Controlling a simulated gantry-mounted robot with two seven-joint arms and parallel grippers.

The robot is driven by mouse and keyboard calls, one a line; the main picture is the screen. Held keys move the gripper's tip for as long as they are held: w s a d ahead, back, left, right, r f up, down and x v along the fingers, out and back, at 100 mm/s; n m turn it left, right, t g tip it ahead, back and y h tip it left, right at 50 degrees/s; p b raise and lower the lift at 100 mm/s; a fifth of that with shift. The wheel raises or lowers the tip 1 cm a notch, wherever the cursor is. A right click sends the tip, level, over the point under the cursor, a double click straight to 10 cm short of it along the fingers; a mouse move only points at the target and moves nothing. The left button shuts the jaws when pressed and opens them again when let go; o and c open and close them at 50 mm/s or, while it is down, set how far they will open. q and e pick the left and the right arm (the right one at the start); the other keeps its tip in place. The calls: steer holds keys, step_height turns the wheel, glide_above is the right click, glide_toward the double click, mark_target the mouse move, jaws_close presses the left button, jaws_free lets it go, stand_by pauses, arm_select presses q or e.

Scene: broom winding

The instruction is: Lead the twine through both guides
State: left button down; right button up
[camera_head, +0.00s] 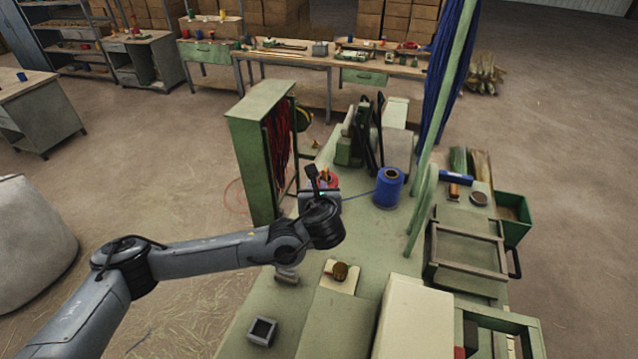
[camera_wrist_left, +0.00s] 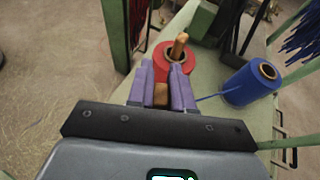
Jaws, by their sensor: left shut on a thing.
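My left gripper (camera_head: 320,190) is over the green bench, just left of the blue twine spool (camera_head: 388,187). In the left wrist view its purple fingers (camera_wrist_left: 162,82) are closed together, with a small brown piece (camera_wrist_left: 161,95) between them. The blue twine (camera_head: 359,193) runs taut from the spool to the gripper; it meets the right finger in the wrist view (camera_wrist_left: 209,97). The fingers hide its end. A red spool (camera_wrist_left: 173,62) with a wooden peg stands just beyond the fingertips. I cannot clearly identify either guide. My right gripper is out of view.
A green cabinet (camera_head: 252,150) with red strands stands left of the bench. A square grey holder (camera_head: 262,331) and a pale block with a brown knob (camera_head: 340,271) are on the near bench (camera_head: 310,300). A green post (camera_head: 440,110) rises at right.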

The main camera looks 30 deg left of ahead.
arm_select(q)
steer(key=s+a+b, duration=0.2)
steer(key=s+a, duration=0.3)
steer(key=s, duration=0.5)
steer(key=shift+s+a, duration=0.15)
steer(key=shift+a, duration=0.1)
stand_by(0.6)
step_height(320, 180, down, 2)
steer(key=shift+f+b, duration=0.1)
steer(key=shift+b, duration=0.4)
stand_by(0.9)
